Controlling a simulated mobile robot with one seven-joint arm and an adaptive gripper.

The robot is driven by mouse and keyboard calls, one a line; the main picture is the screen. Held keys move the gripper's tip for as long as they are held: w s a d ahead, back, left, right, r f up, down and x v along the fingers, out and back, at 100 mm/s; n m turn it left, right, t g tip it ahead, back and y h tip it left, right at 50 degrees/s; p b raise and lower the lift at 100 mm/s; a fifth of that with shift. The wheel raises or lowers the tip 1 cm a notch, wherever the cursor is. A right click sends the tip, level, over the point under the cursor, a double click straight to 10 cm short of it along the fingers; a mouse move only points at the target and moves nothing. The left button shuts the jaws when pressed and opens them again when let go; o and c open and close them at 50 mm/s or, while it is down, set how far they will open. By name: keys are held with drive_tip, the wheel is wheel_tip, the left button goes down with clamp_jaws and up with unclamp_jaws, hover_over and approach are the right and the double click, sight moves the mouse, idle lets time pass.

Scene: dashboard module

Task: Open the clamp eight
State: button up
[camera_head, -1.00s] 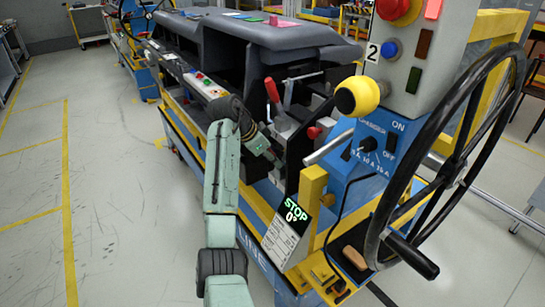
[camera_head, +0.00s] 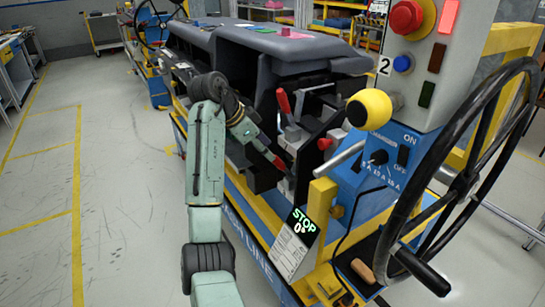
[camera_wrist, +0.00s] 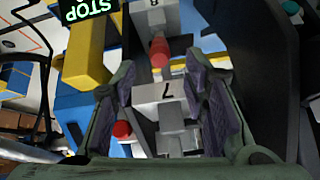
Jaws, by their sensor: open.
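In the wrist view, the clamp block marked 8 (camera_wrist: 155,16) is at the top, beyond my fingertips. A red handle end (camera_wrist: 158,52) points toward the camera just below it. The block marked 7 (camera_wrist: 160,93) lies nearer, between my fingers in the picture. My gripper (camera_wrist: 160,100) is open, one finger on each side, with nothing visibly held. In the head view, my gripper (camera_head: 268,152) is low beside the clamps at the module's near end, and a red piece shows at its tip. A clamp with an upright red handle (camera_head: 284,102) stands just behind it.
The dark dashboard (camera_head: 265,45) extends behind the clamps. Right of my gripper are a yellow ball knob (camera_head: 369,109), a blue switch box (camera_head: 385,160), a yellow post (camera_head: 320,205) and a large black steering wheel (camera_head: 460,180). The floor on the left (camera_head: 120,190) is clear.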

drive_tip(key=shift+s+a+r, duration=0.2)
drive_tip(key=shift+a+r, duration=0.05)
drive_tip(key=shift+r, duration=0.2)
